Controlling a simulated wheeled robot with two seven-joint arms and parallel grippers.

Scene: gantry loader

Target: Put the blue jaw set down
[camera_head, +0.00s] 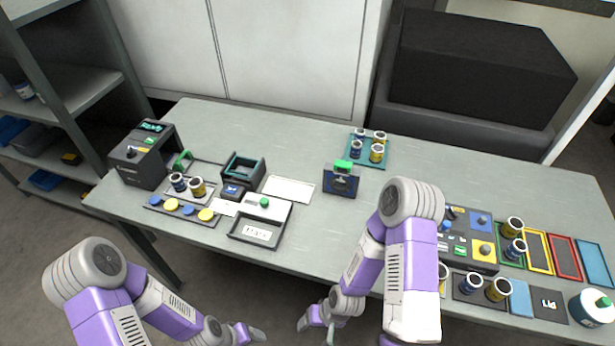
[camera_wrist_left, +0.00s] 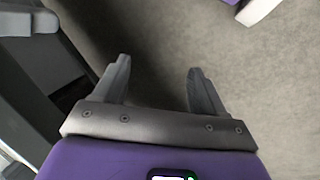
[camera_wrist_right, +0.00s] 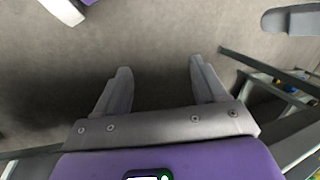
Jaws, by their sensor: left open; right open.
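A dark unit (camera_head: 464,259) on the right of the table bears a blue square plate (camera_head: 481,221) and a yellow one (camera_head: 484,251), each with a small part on it. I cannot tell for sure which piece is the blue jaw set. My right gripper (camera_head: 317,329) is open and empty in front of the table's near edge; its spread fingers (camera_wrist_right: 155,85) show over bare floor in the right wrist view. My left gripper (camera_head: 250,334) is low at the bottom edge of the head view, and its fingers (camera_wrist_left: 157,85) are open and empty over the floor.
Jars stand on a teal tray (camera_head: 352,160) at the back and in holders at left and right. A black machine (camera_head: 138,160) stands at the left end.

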